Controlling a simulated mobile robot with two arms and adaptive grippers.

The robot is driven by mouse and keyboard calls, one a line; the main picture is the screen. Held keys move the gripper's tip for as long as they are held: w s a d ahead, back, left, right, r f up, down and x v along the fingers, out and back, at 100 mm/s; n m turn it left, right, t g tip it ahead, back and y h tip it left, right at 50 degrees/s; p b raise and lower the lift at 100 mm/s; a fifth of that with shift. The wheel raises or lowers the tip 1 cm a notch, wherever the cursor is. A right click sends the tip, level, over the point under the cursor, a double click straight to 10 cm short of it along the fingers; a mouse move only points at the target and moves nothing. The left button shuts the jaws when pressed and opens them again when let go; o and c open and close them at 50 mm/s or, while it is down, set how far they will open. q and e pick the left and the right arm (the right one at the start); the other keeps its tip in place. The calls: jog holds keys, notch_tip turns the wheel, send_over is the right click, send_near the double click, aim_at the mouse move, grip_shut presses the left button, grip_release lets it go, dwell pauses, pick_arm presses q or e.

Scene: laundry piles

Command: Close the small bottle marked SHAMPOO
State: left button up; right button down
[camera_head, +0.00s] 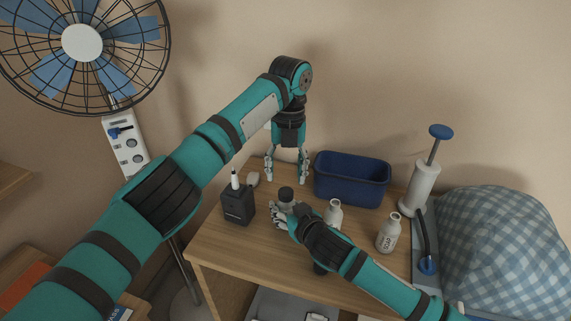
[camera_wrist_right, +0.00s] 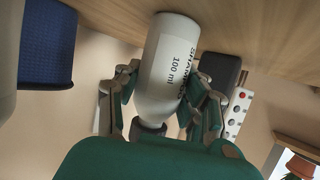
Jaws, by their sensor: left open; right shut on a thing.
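The small white bottle marked SHAMPOO, 100 ml (camera_wrist_right: 165,70), is between the fingers of my right gripper (camera_wrist_right: 155,95) in the right wrist view, which looks upside down. In the head view my right gripper (camera_head: 283,214) is shut on this bottle (camera_head: 287,206) at the table, and the fingers hide much of it. A dark grey cap (camera_head: 286,193) sits at the bottle's top; it also shows in the wrist view (camera_wrist_right: 148,129). I cannot tell how tightly it sits. My left gripper (camera_head: 286,179) is open, pointing down just above the cap, with nothing between its fingers.
A blue bin (camera_head: 352,180) stands behind on the wooden table (camera_head: 225,255). A black box (camera_head: 238,207) is left of the bottle. Two white bottles (camera_head: 333,213) (camera_head: 388,235) and a pump (camera_head: 424,190) are to the right, near a checkered bundle (camera_head: 510,245).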

pick_arm(q)
jog(key=n, duration=0.4)
jog(key=shift+r+n, duration=0.3)
jog(key=shift+n, duration=0.1)
jog(key=n, duration=0.6)
jog(key=shift+w+r+n, duration=0.1)
jog(key=shift+r+n, duration=0.15)
jog(key=shift+n, duration=0.05)
jog(key=n, duration=0.4)
jog(key=shift+r, duration=0.2)
jog(key=n, duration=0.5)
jog(key=shift+r+t, duration=0.1)
jog(key=shift+t, duration=0.2)
jog(key=n, duration=0.6)
jog(key=shift+r+n, duration=0.2)
jog(key=shift+n, duration=0.1)
jog(key=n, duration=0.8)
jog(key=shift+s+r+h, duration=0.15)
jog(key=shift+s+h, duration=0.1)
jog(key=shift+h, duration=0.05)
jog(key=n, duration=0.5)
jog(key=shift+s+n, duration=0.1)
jog(key=shift+n, duration=0.2)
